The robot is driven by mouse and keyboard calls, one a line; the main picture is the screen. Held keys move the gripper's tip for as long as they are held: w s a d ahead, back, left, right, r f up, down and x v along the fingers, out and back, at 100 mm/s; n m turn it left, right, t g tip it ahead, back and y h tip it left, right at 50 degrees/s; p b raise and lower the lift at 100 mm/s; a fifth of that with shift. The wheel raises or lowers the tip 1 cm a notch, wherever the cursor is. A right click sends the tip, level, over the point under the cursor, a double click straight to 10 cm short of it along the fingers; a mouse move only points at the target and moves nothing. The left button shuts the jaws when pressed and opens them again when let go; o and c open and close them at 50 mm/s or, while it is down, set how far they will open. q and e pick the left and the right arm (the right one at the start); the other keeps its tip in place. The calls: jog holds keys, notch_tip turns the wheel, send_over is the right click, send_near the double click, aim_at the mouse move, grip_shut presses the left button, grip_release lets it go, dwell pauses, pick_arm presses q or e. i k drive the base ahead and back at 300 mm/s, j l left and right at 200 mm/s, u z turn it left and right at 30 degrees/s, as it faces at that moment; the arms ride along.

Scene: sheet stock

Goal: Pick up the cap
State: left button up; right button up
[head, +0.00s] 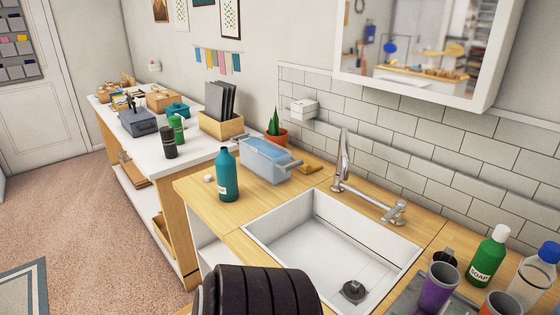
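A small white piece (208,178), which looks like the cap, lies on the wooden counter (245,207) just left of a teal bottle (228,177). It is too small to make out its shape well. The teal bottle stands upright near the counter's left edge. Neither of my grippers shows in the head view.
A white sink (320,240) with a faucet (345,165) is right of the bottle. A blue bin (266,160) and a potted cactus (275,130) stand behind. A soap bottle (488,257) and purple cup (438,287) are at right. A black ribbed shape (258,290) fills the bottom edge.

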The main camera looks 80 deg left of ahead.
aim_at(208, 177)
jog(key=u, duration=2.9)
